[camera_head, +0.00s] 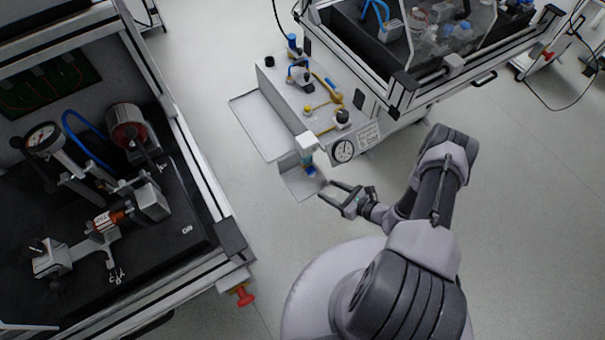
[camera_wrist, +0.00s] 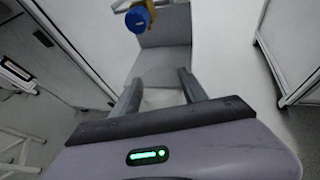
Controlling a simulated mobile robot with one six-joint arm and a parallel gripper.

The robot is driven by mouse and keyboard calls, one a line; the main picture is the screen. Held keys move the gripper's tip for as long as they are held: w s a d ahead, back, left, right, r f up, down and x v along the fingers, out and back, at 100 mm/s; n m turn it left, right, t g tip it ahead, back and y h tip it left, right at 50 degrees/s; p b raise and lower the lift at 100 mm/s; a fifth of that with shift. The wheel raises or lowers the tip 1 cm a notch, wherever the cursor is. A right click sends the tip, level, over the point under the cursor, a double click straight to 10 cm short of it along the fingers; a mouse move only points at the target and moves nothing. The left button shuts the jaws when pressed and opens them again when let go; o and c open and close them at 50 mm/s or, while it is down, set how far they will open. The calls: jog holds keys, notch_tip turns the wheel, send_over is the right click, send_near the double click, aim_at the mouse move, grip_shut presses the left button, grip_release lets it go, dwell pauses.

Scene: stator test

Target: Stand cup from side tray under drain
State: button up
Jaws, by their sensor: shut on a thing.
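My gripper (camera_head: 328,190) is in front of the small grey drain shelf (camera_head: 296,188), at its right side. In the wrist view its two fingers (camera_wrist: 159,88) stand apart around a pale, see-through-looking thing (camera_wrist: 162,99), which seems to be the cup. The cup is hard to make out in the head view. The drain, with a blue knob (camera_head: 310,171) and yellow part, hangs over the shelf; the blue knob also shows at the top of the wrist view (camera_wrist: 138,18). The pale side tray (camera_head: 252,122) juts out left of the grey unit and looks empty.
The grey unit (camera_head: 283,88) carries valves, yellow handles and a dial gauge (camera_head: 343,151). A framed bench (camera_head: 205,165) with test gear stands at left, with a red knob (camera_head: 244,296). Another framed bench (camera_head: 400,85) stands behind. Open floor lies between them.

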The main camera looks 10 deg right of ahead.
jog(key=w+a+b, duration=0.1)
jog(key=w+a, duration=0.1)
jog(key=w, duration=0.1)
jog(key=w+a+b, duration=0.1)
jog(key=w+a, duration=0.1)
jog(key=w, duration=0.1)
jog(key=w+a+b, duration=0.1)
jog(key=w+a, duration=0.1)
jog(key=shift+w+a+f, duration=0.15)
jog(key=shift+w+a, duration=0.2)
jog(key=shift+w, duration=0.05)
jog(key=shift+f+b, duration=0.15)
jog(key=shift+b, duration=0.45)
jog(key=shift+r, duration=0.25)
jog(key=shift+f, duration=0.15)
jog(key=o, duration=1.5)
jog(key=shift+c, duration=0.2)
